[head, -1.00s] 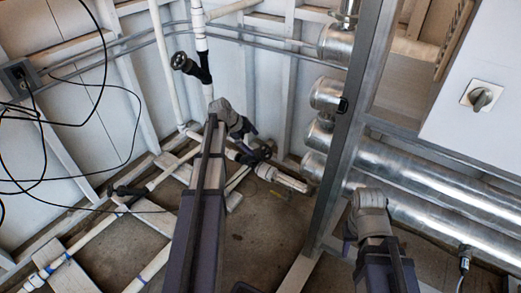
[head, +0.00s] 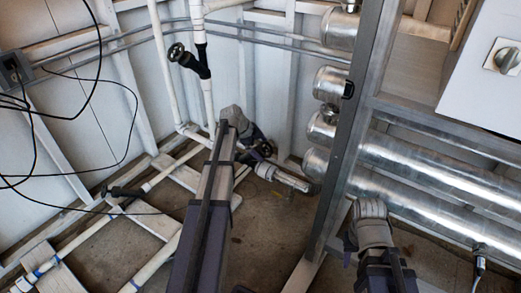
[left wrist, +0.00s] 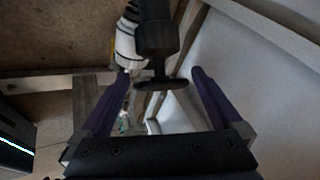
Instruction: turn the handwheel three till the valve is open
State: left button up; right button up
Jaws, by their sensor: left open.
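In the left wrist view a black handwheel (left wrist: 161,85) shows nearly edge-on at the end of a dark valve body (left wrist: 157,38). My left gripper (left wrist: 160,75) is open, with one purple finger on each side of the wheel and visible gaps between. In the head view my left gripper (head: 259,148) is low by the wall, largely behind its own arm, beside the white pipe's valve; the wheel there is hard to make out. No number shows on any wheel. My right arm (head: 372,225) shows at lower right, but its gripper jaws are not visible.
Another black handwheel (head: 177,52) is on the upright white pipe, and a dark valve handle (head: 125,191) is at left. A steel post (head: 345,130) and silver pipes (head: 420,160) stand at right. Black cables (head: 130,95) hang at left.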

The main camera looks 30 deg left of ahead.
pick_arm(q)
jog(key=shift+c, duration=0.2)
jog(key=c, duration=1)
jog(key=shift+s+d+f+n+t+y+b, duration=0.15)
jog(key=shift+s+f+n+t+b, duration=0.1)
jog(key=shift+n+t+b, duration=0.25)
jog(key=shift+s+d+f+n+t+y+b, duration=0.1)
jog(key=shift+s+f+n+t+y+b, duration=0.15)
jog(key=shift+t+b, duration=0.45)
jog(key=n+t+b, duration=0.1)
jog(key=b, duration=0.1)
jog(key=n+t+y+b, duration=0.1)
jog(key=n+t+b, duration=0.1)
jog(key=shift+s+d+f+b, duration=0.2)
jog(key=shift+b, duration=0.15)
jog(key=shift+d+n+t+y+b, duration=0.1)
jog(key=shift+n+t+y+b, duration=0.75)
jog(key=shift+b, duration=0.35)
jog(key=shift+y+b, duration=0.25)
jog(key=shift+b, duration=0.05)
jog(key=shift+r, duration=0.1)
jog(key=shift+t, duration=0.25)
jog(key=o, duration=1)
